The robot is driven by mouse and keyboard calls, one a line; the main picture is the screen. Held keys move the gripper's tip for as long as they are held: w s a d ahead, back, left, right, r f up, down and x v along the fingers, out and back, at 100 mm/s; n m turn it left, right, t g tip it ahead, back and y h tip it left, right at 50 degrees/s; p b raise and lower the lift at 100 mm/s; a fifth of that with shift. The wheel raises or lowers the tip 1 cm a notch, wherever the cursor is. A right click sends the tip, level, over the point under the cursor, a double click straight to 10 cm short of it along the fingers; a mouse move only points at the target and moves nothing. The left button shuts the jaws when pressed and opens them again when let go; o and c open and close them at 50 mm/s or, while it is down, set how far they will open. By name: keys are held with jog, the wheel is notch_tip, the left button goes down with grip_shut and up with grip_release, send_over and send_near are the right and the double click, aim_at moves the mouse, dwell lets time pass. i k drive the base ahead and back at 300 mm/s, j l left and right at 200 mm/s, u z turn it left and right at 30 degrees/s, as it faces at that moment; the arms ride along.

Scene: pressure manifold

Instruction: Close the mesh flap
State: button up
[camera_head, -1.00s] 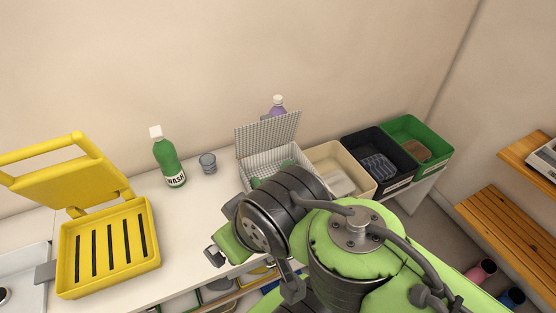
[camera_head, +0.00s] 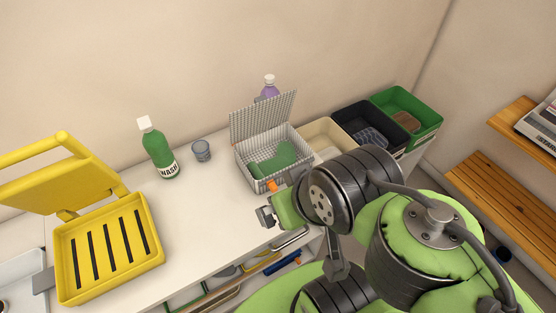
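The mesh flap (camera_head: 263,115) is a grey gridded lid. It stands raised and tilted back along the rear edge of the mesh basket (camera_head: 245,176). A green cloth-like item (camera_head: 272,160) lies inside the basket. My gripper (camera_head: 265,216) is in front of the basket, near the counter's front edge, apart from the flap. The gripper is small and partly hidden by my arm, so its finger opening is not clear. A small orange part (camera_head: 272,185) shows between the basket and my gripper.
Cream (camera_head: 325,137), black (camera_head: 370,128) and green (camera_head: 424,118) bins stand right of the basket. A purple bottle (camera_head: 269,88) is behind the flap. A grey cup (camera_head: 201,150), green bottle (camera_head: 159,150) and open yellow press (camera_head: 72,250) stand left.

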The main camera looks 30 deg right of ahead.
aim_at(266, 114)
jog(key=l+u, duration=0.85)
jog(key=u, duration=0.15)
